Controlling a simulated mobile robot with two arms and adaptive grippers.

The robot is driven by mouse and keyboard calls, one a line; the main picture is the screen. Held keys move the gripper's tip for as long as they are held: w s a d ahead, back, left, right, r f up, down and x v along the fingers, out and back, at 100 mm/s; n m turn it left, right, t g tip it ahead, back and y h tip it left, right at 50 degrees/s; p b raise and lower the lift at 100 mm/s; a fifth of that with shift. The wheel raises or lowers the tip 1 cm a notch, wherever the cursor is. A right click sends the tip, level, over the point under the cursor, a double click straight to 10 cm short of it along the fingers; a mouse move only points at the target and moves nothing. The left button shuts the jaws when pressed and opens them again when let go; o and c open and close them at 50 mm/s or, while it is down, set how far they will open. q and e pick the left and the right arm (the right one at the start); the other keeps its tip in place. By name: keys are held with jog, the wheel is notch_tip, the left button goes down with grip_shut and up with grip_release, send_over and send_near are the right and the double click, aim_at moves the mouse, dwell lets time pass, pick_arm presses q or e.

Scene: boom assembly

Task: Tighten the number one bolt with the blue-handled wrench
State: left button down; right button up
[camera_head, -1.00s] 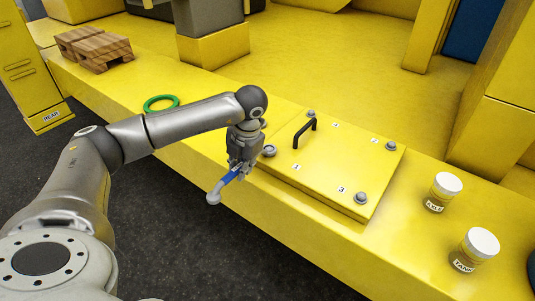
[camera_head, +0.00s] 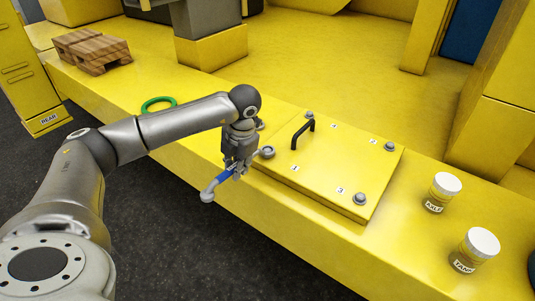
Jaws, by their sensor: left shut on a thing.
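The blue-handled wrench (camera_head: 224,175) is in my left gripper (camera_head: 236,172), which is shut on its handle. One grey end of the wrench sticks out to the lower left, past the front edge of the yellow ledge. The other end points toward the number one bolt (camera_head: 267,152) at the left corner of the hatch plate (camera_head: 330,175). The gripper partly hides that end, so I cannot tell whether it is around the bolt or only beside it. The label "1" is on the plate right of this bolt. My right gripper is out of view.
Other bolts sit at the plate's far corner (camera_head: 310,115), right corner (camera_head: 389,146) and near corner (camera_head: 360,198). A black handle (camera_head: 303,133) stands up from the plate. Two white-lidded jars (camera_head: 442,193) (camera_head: 474,251) stand right. A green ring (camera_head: 159,104) and wooden block (camera_head: 92,51) lie left.

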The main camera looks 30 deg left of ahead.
pick_arm(q)
jog(key=shift+w+a+m, duration=0.1)
jog(key=shift+a+m, duration=0.2)
jog(key=shift+a, duration=0.05)
jog(key=shift+a+m+b, duration=0.3)
jog(key=shift+a+b, duration=0.05)
jog(key=shift+b, duration=0.05)
jog(key=shift+w+a, duration=0.1)
dwell(0.4)
jog(key=shift+a+m, duration=0.25)
jog(key=shift+m, duration=0.15)
jog(key=shift+w+b, duration=0.1)
jog(key=shift+b, duration=0.2)
jog(key=shift+w+a+m+t, duration=0.1)
jog(key=shift+a+m+t, duration=0.2)
jog(key=shift+a+m, duration=0.1)
